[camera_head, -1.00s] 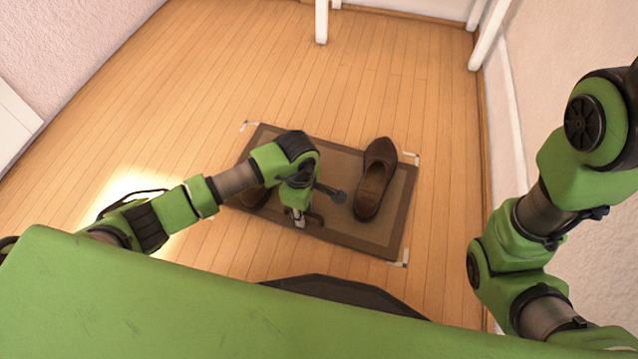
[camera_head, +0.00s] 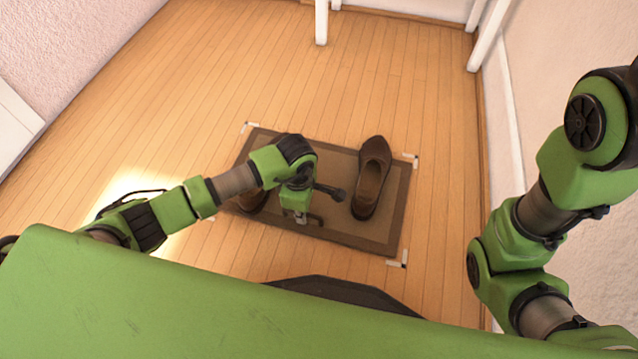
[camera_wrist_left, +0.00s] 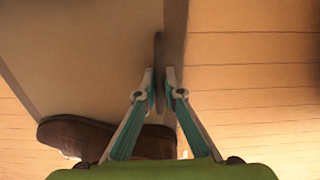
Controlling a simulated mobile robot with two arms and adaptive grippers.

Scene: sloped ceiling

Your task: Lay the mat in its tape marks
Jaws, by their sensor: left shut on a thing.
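The brown mat with a darker border (camera_head: 335,151) lies flat on the floor. White tape corners show at its far left (camera_head: 250,126), far right (camera_head: 411,159) and near right (camera_head: 399,260). The near-right mark lies just outside the mat's corner; the near-left corner is largely hidden by my arm. My left gripper (camera_head: 302,219) is at the mat's near edge. In the left wrist view its fingers (camera_wrist_left: 160,82) are shut on the mat's dark edge. A brown shoe (camera_head: 371,180) stands on the mat's right half, and another (camera_head: 252,202) is partly hidden behind my left arm.
Wooden floor (camera_head: 200,90) is clear beyond the mat and to its left. White furniture legs (camera_head: 321,22) stand at the far side. A wall (camera_head: 545,90) runs along the right, near my right arm, whose gripper is out of view.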

